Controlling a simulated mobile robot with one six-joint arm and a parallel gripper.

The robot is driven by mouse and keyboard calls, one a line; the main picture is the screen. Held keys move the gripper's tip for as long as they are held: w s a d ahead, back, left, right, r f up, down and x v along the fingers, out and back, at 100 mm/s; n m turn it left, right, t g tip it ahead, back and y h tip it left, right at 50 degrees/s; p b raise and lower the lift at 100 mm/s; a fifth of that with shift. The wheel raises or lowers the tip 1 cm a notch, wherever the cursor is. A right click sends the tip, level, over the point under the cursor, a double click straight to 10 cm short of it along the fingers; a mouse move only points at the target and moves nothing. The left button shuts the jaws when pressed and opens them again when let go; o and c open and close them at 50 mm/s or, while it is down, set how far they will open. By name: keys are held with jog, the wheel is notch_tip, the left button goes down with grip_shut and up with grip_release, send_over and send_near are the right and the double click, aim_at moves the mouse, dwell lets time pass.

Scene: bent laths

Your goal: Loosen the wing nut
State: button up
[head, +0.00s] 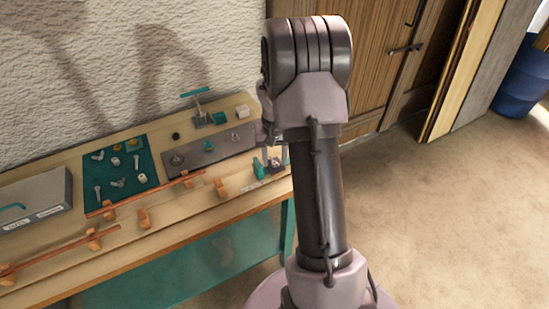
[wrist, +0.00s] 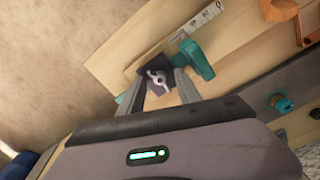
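The wing nut (wrist: 157,77) is a small pale metal piece with two wings on a dark square plate (wrist: 148,65), seen in the wrist view. My gripper (wrist: 158,88) is open, with its two grey fingers apart on either side of the wing nut as seen in that view. I cannot tell whether either finger touches it or how far above it they are. A teal clamp-like piece (wrist: 195,60) stands just right of the plate. In the head view my gripper (head: 274,157) is over the bench's right end, and the wing nut is too small to make out.
The wooden bench (head: 180,233) carries orange laths (head: 150,192) in blocks, a dark green mat (head: 88,175) with loose hardware, a grey case (head: 35,205) and a grey metal plate (head: 205,152). A teal-handled tool (head: 200,110) stands at the back. Open floor lies to the right.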

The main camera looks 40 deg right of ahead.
aim_at(274, 162)
jog(key=shift+r, duration=0.1)
notch_tip(274, 162, up, 17)
jog(key=p, duration=0.5)
jog(key=shift+p, duration=0.4)
jog(key=shift+r, duration=0.1)
